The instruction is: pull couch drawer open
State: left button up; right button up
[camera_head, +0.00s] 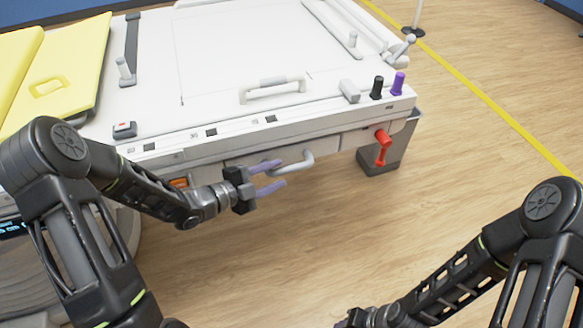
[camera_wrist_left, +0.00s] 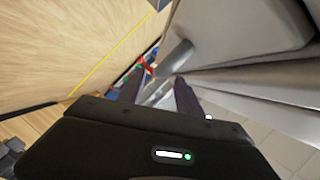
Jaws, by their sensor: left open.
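The white couch (camera_head: 240,60) fills the upper left of the head view. Its drawer front (camera_head: 245,159) is on the near side below the top edge, with a light grey curved handle (camera_head: 296,165). My left gripper (camera_head: 277,174) is open, its two purple-grey fingers pointing right toward the handle. The upper finger looks close to the handle's left end; I cannot tell whether they touch. The left wrist view shows the fingers (camera_wrist_left: 158,94) apart, with a grey bar between and beyond them. My right gripper (camera_head: 352,318) is at the bottom edge, mostly cut off.
A red lever (camera_head: 382,147) hangs at the couch's right corner, above a grey support (camera_head: 400,150). Black (camera_head: 377,88) and purple (camera_head: 398,84) knobs stand on top. A yellow pad (camera_head: 60,75) lies at left. The wooden floor (camera_head: 330,235) in front is clear.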

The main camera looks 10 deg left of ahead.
aim_at(291, 168)
pick_arm(q)
jog(key=x, duration=0.5)
jog(key=shift+w+d+f, duration=0.1)
jog(key=shift+w+d, duration=0.1)
jog(key=shift+w, duration=0.1)
jog(key=shift+c, duration=0.4)
grip_shut()
dwell(0.7)
